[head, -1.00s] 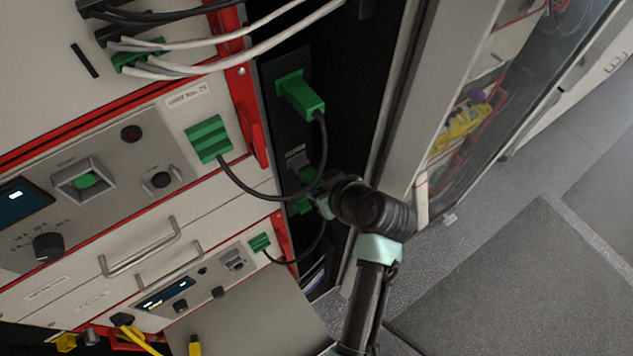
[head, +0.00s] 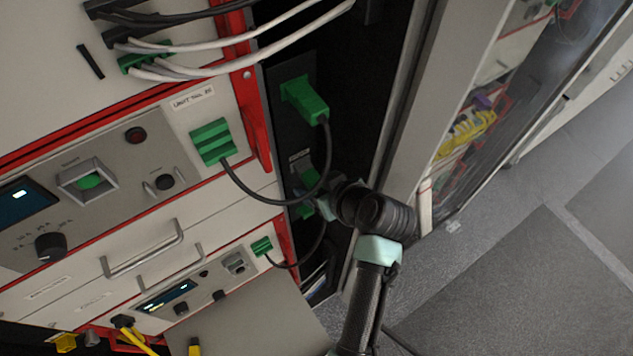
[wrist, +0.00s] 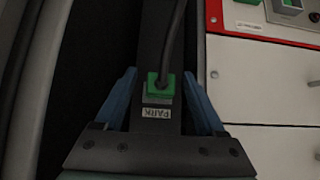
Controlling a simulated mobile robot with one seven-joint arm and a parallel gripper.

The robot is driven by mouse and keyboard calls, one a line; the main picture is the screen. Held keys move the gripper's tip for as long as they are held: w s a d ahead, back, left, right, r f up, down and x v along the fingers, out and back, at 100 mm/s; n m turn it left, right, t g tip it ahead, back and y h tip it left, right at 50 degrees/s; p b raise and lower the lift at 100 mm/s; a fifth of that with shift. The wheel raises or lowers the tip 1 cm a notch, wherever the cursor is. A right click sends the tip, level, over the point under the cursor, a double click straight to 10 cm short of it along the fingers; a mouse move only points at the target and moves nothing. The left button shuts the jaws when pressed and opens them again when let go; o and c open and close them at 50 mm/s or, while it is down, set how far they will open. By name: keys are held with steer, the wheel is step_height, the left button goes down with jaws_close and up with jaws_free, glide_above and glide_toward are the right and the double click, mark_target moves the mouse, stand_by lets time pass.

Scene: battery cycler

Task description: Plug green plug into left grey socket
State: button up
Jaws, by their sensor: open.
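A green plug (wrist: 161,84) with a dark cable sits at a grey socket piece beside a label that reads PARK, upside down in the wrist view. My gripper (wrist: 159,73) is open, with its blue fingers on either side of this plug and gaps showing between. In the head view, my gripper (head: 322,206) is at the lower green plug (head: 306,183) on the dark strip, and my wrist partly hides it. Another green plug (head: 304,99) sits higher on that strip. I cannot make out which socket is the left grey one.
Green connectors with dark cables sit on the upper unit (head: 212,142) and lower unit (head: 262,246). A loose cable loop hangs beside my gripper. A metal drawer handle (head: 143,248) sticks out at left. A cabinet frame (head: 420,110) stands close on the right.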

steer(key=b+v, duration=0.3)
steer(key=v, duration=1)
steer(key=shift+s+a, duration=0.1)
